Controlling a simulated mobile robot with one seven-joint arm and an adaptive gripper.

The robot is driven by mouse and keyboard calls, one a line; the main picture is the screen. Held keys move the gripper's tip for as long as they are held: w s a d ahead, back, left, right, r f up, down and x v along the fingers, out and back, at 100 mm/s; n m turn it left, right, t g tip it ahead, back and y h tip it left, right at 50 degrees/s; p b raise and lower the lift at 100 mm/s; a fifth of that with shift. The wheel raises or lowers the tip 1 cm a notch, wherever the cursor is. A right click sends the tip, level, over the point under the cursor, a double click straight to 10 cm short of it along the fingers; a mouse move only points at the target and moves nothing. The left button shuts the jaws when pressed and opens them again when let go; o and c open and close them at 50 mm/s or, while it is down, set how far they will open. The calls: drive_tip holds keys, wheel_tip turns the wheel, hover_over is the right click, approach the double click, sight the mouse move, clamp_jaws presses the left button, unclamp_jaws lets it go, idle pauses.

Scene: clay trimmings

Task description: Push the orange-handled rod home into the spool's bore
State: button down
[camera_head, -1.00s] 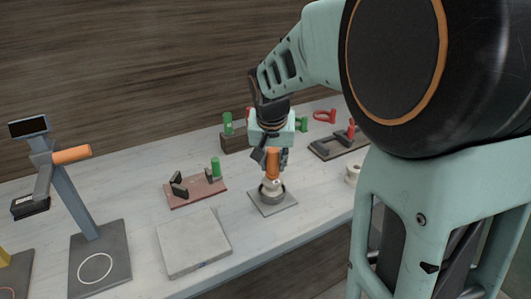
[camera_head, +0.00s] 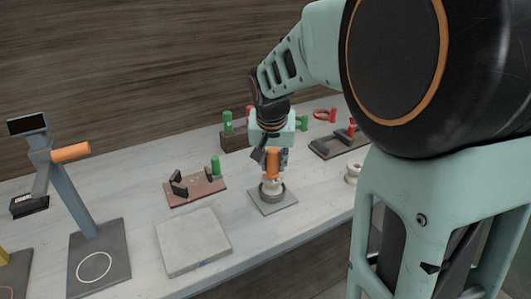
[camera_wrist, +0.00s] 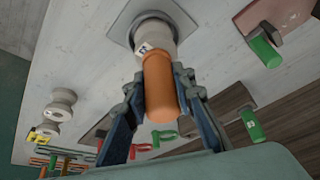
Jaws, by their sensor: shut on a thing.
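The orange-handled rod (camera_head: 272,163) stands upright at the spool (camera_head: 271,188) in the head view. My gripper (camera_head: 272,158) is above the spool with its fingers on the orange handle. In the wrist view my gripper (camera_wrist: 162,95) is shut on the orange handle (camera_wrist: 160,90), one finger on each side. The pale spool (camera_wrist: 155,38) lies directly beyond the handle's end, in line with it, and bears a small marked label. The spool sits in a round grey holder on a square grey plate (camera_head: 286,206). The rod's shaft and the bore are hidden.
A reddish board (camera_head: 208,194) with black blocks and a green handle lies to the left. A pale square slab (camera_head: 193,243) is nearer. A grey stand (camera_head: 84,200) with an orange handle stands far left. Another spool (camera_head: 353,173) is right; a dark rack (camera_head: 338,146) lies behind.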

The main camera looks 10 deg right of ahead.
sight(273, 150)
drive_tip(key=shift+s+f+b, duration=0.3)
drive_tip(key=shift+f+b, duration=0.1)
drive_tip(key=shift+f, duration=0.25)
idle(2.4)
drive_tip(key=shift+r, duration=0.1)
drive_tip(key=shift+w+r+p, duration=0.15)
drive_tip(key=shift+r+p, duration=0.7)
drive_tip(key=shift+r, duration=0.35)
drive_tip(key=shift+w+r+p, duration=0.15)
drive_tip(key=shift+r+p, duration=0.65)
drive_tip(key=shift+r, duration=0.35)
drive_tip(key=shift+r+p, duration=2.5)
drive_tip(key=shift+r, duration=1)
drive_tip(key=shift+w, duration=0.1)
